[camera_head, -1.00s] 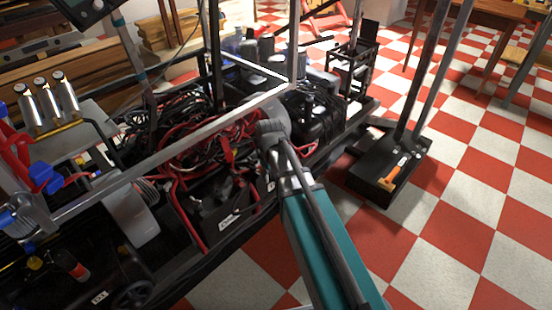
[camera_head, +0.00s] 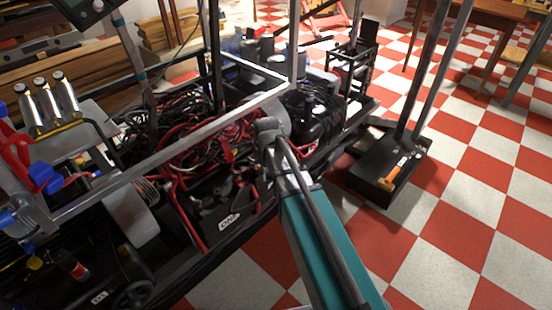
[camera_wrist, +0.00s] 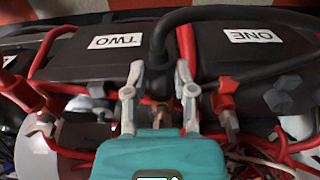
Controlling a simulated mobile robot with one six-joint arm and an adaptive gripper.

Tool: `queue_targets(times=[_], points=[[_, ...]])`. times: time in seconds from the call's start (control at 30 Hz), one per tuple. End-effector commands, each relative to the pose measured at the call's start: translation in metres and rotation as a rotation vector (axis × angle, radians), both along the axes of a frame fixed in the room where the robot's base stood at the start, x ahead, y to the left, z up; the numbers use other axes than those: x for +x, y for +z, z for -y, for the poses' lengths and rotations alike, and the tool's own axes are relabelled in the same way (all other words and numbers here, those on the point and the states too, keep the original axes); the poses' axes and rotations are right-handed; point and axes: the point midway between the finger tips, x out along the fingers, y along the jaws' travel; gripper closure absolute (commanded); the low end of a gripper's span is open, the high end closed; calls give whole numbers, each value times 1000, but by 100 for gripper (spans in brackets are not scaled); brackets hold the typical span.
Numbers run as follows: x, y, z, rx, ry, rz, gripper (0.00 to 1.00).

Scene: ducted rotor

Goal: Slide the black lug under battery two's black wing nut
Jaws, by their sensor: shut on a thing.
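In the wrist view, battery two (camera_wrist: 75,62) is the dark case labelled TWO, upper left, beside battery one (camera_wrist: 215,60), labelled ONE. My gripper (camera_wrist: 159,78) has its two grey fingers closed about the end of a thick black cable (camera_wrist: 157,58), where the black lug belongs. The lug itself is hard to make out between the fingers. A red cable (camera_wrist: 187,42) passes close to the right finger. A dark knob-like nut (camera_wrist: 285,95) shows at the right, on battery one's side. In the head view my wrist hides the fingers.
Red terminal fittings (camera_wrist: 222,98) and loose red wires (camera_wrist: 255,150) crowd the gripper's right side. In the head view a grey frame bar (camera_head: 170,140) crosses above tangled cables (camera_head: 205,145). The checkered floor (camera_head: 430,230) is open at the right.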

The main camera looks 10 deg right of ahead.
Motion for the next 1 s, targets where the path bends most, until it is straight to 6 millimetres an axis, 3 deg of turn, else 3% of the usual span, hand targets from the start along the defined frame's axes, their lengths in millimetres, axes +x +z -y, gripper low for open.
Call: queue_targets(times=[0.97, 1.0], points=[[14, 0, -10, 0, 0, 0, 100], [14, 0, -10, 0, 0, 0, 58]])
